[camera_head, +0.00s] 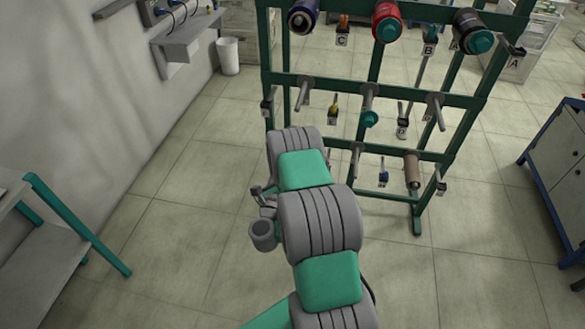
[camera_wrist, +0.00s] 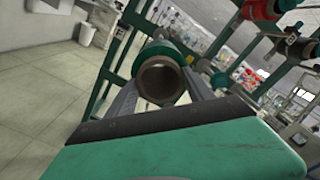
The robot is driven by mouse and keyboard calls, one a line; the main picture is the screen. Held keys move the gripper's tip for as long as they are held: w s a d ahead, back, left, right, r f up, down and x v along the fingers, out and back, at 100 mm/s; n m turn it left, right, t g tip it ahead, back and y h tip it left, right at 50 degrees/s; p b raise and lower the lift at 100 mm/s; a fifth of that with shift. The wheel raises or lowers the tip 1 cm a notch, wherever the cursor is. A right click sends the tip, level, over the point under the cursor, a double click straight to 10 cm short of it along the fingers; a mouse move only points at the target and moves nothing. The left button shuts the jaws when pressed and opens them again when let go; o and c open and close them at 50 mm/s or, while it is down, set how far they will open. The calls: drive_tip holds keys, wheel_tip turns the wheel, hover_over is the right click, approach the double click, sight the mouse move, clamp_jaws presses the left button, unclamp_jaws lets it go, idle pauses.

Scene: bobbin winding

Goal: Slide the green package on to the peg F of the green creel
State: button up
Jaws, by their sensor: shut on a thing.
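The green package (camera_wrist: 162,52) is in the wrist view, a band of green yarn on a brown tube whose open end (camera_wrist: 161,80) faces the camera. My gripper (camera_wrist: 158,88) is shut on it, one grey finger on each side. In the head view my arm hides the gripper and package. The green creel (camera_head: 375,60) stands ahead with rows of pegs. The middle row shows a left peg (camera_head: 303,94), a centre peg (camera_head: 368,97) and a right peg (camera_head: 436,111), all without large packages. The middle-row labels are too small to read surely, so I cannot tell which is peg F.
The top row carries a purple package (camera_head: 303,18), a red package (camera_head: 387,22) and a dark package (camera_head: 473,32). A brown tube (camera_head: 412,170) sits on the lower row. A table (camera_head: 60,225) is at left, a cabinet (camera_head: 560,160) at right. Floor between is clear.

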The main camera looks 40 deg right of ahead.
drive_tip(key=shift+w+a+r+p, duration=0.2)
drive_tip(key=shift+w+r+p, duration=0.05)
drive_tip(key=shift+r, duration=0.15)
drive_tip(key=shift+w+a+r+p, duration=0.2)
drive_tip(key=shift+r, duration=0.2)
